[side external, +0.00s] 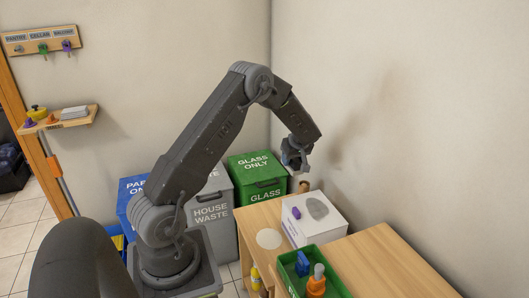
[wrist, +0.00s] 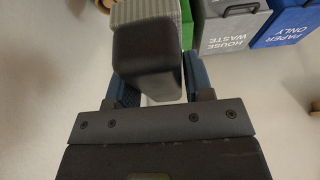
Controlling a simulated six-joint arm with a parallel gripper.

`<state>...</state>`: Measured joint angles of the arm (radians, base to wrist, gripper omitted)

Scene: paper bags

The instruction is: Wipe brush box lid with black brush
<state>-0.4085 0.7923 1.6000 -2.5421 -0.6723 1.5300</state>
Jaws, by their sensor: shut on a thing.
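My gripper (side external: 296,158) is raised above the far end of the wooden table in the side view. In the wrist view its two blue fingers (wrist: 158,82) are shut on a dark block, which looks like the black brush (wrist: 147,48). A pale ribbed part shows beyond the block, perhaps its bristles. The white box (side external: 318,228), which seems to be the brush box, stands on the table below and right of my gripper, apart from it.
A green tray (side external: 289,277) with a blue and an orange item stands in front of the box. A pale round disc (side external: 269,238) lies left of it. Green (side external: 257,175) and grey (side external: 211,215) bins stand behind. The table's right part is clear.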

